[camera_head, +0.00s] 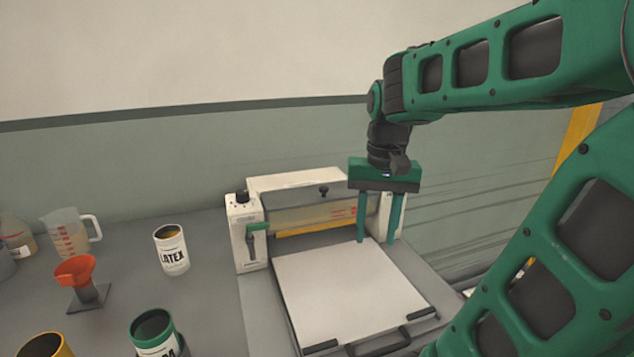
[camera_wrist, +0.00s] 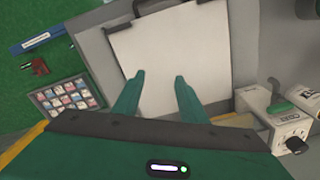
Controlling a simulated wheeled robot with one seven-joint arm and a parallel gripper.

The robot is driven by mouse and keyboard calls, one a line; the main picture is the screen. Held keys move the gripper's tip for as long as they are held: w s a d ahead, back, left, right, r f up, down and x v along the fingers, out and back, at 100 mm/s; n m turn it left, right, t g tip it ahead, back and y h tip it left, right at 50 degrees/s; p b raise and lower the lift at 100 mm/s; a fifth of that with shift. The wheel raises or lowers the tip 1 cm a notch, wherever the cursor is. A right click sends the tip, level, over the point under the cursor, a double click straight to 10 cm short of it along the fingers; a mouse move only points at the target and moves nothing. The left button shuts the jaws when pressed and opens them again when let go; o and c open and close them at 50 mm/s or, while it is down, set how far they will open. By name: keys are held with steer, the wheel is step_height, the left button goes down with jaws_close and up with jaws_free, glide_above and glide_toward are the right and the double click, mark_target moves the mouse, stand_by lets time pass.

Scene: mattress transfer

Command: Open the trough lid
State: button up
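A cream machine stands at the back of the worktable, with a left side housing (camera_head: 243,235) and a long pale top panel (camera_head: 290,182), which looks like the trough lid. A small black knob (camera_head: 323,191) stands up near the panel's front edge. The panel appears shut. My gripper (camera_head: 377,240) points down in front of the machine's right end, over the far edge of a white sheet. Its two green fingers are apart, with nothing between them. The wrist view shows the fingers (camera_wrist: 159,78) open above the sheet; the knob and lid cannot be made out there.
The white sheet (camera_head: 345,290) lies on a flat bed with black clips and a handle at the near end. A green lever (camera_head: 255,232) sticks out from the left housing. A latex can (camera_head: 171,250), orange funnel (camera_head: 76,270) and measuring jug (camera_head: 71,233) stand left.

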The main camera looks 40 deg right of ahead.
mark_target(323, 187)
steer(key=w+d+r+m, duration=0.1)
steer(key=w+r+m, duration=0.1)
steer(key=w+r, duration=0.65)
steer(key=w+d+r+m, duration=0.15)
steer(key=w+r, duration=0.35)
steer(key=w, duration=0.6)
steer(key=shift+m, duration=0.25)
steer(key=f, duration=0.7)
steer(key=a+f, duration=0.1)
steer(key=f, duration=0.2)
steer(key=shift+w+f, duration=0.15)
steer(key=shift+f, duration=0.1)
